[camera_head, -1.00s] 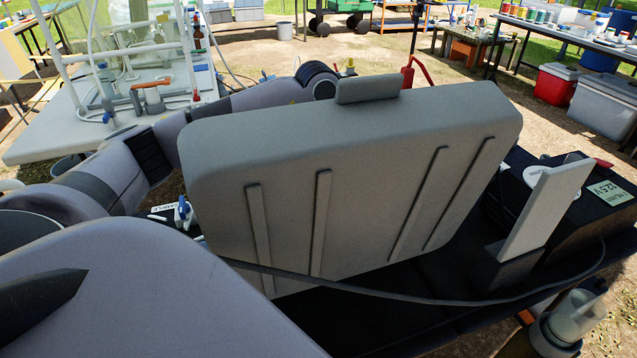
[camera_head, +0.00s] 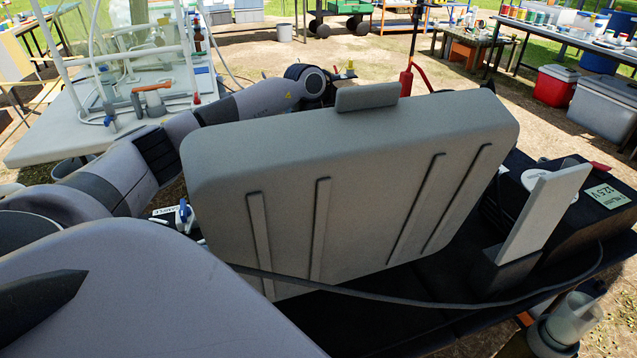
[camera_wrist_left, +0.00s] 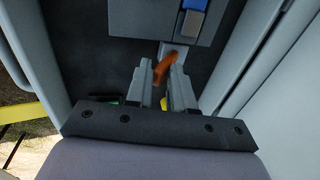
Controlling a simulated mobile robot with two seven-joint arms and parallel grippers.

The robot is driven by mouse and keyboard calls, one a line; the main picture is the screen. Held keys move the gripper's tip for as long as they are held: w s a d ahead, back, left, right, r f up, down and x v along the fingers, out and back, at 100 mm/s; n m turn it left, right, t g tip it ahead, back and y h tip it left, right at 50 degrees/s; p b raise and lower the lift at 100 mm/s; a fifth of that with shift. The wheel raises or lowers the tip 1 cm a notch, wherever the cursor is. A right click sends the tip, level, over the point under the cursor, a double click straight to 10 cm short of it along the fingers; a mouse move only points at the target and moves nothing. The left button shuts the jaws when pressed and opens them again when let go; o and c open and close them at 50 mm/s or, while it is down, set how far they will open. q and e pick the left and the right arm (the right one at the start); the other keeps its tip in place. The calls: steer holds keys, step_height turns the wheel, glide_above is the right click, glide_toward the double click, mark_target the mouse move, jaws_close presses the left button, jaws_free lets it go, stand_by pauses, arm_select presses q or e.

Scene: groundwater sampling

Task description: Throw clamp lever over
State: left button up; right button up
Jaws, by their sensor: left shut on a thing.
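The orange clamp lever (camera_wrist_left: 165,69) shows in the left wrist view, slanted between the fingertips of my left gripper (camera_wrist_left: 163,72). The gripper is shut on it. A pale grey mount (camera_wrist_left: 174,50) is just beyond the lever, on a dark panel. In the head view my left arm reaches behind a large grey case lid, which hides the left gripper and the lever. My right gripper is in neither view.
The upright grey lid (camera_head: 340,190) fills the middle of the head view. A dark cable (camera_head: 400,299) runs across its front. A blue-and-grey block (camera_wrist_left: 192,18) sits close beyond the lever. A white bench (camera_head: 60,130) with glassware stands at left.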

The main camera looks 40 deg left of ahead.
arm_select(q)
steer(key=shift+a+f, duration=0.1)
steer(key=shift+a, duration=0.05)
steer(key=shift+o, duration=0.5)
steer(key=shift+w+a+f+g+h+b, duration=0.25)
steer(key=shift+a+f+h+b, duration=0.15)
steer(key=shift+a+f, duration=0.2)
steer(key=shift+w+a+f+g+h+b, duration=0.25)
steer(key=shift+a+f+h, duration=0.2)
steer(key=shift+f+h, duration=0.1)
steer(key=o, duration=0.6)
steer(key=shift+a+f, duration=0.1)
steer(key=shift+f, duration=0.05)
steer(key=shift+o, duration=0.2)
steer(key=v, duration=0.7)
steer(key=shift+r, duration=0.35)
steer(key=shift+w, duration=0.1)
